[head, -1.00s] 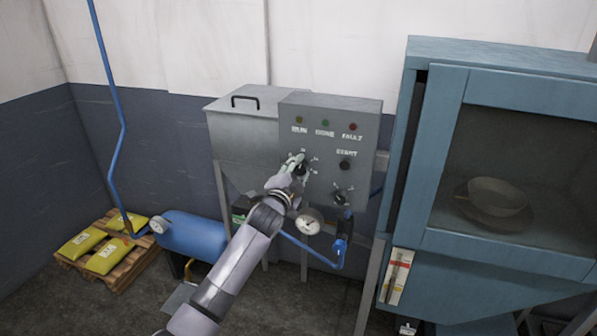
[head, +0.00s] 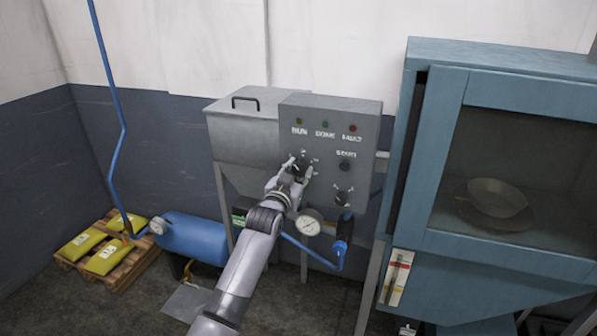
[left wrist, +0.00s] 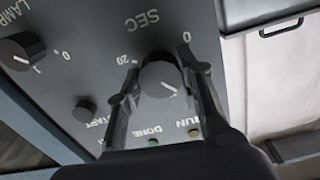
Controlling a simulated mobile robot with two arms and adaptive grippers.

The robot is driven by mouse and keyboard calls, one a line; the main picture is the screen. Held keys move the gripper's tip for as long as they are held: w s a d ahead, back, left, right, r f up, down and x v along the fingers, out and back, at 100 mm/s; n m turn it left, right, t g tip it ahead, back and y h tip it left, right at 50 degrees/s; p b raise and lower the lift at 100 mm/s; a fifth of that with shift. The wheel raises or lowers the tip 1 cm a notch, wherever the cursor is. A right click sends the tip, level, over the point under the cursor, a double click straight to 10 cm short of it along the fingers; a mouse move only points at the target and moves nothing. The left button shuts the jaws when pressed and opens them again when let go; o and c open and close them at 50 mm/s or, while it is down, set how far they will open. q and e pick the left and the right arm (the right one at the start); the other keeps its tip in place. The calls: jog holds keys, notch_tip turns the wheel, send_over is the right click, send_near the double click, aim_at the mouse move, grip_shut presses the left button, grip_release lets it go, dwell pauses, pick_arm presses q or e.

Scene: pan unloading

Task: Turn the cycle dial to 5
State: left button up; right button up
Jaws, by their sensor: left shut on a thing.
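The control panel (head: 318,120) is a grey box with lamps marked RUN, DONE and FAULT. The cycle dial (left wrist: 161,79) is a dark round knob with a grey face and a white pointer line, beside the letters SEC and the numbers 0 and 20. In the left wrist view the pointer line slants to the lower right. My left gripper (head: 301,169) is at this dial in the head view, and in the left wrist view its fingers (left wrist: 164,84) are shut on the dial from both sides. In the head view the gripper partly hides the dial and its scale. My right gripper is not in view.
A START button (head: 345,165) and a lamp dial (head: 341,197) lie right of the cycle dial. A gauge (head: 309,222) and blue hose (head: 322,263) hang below the panel. A blue cabinet (head: 440,160) stands at the right, and a blue tank (head: 195,240) at the left.

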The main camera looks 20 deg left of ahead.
pick_arm(q)
jog(key=shift+f+n, duration=0.15)
jog(key=shift+n, duration=2.15)
jog(key=o, duration=1.2)
jog(key=shift+c, duration=0.2)
jog(key=s, duration=1.2)
jog(key=shift+a, duration=0.2)
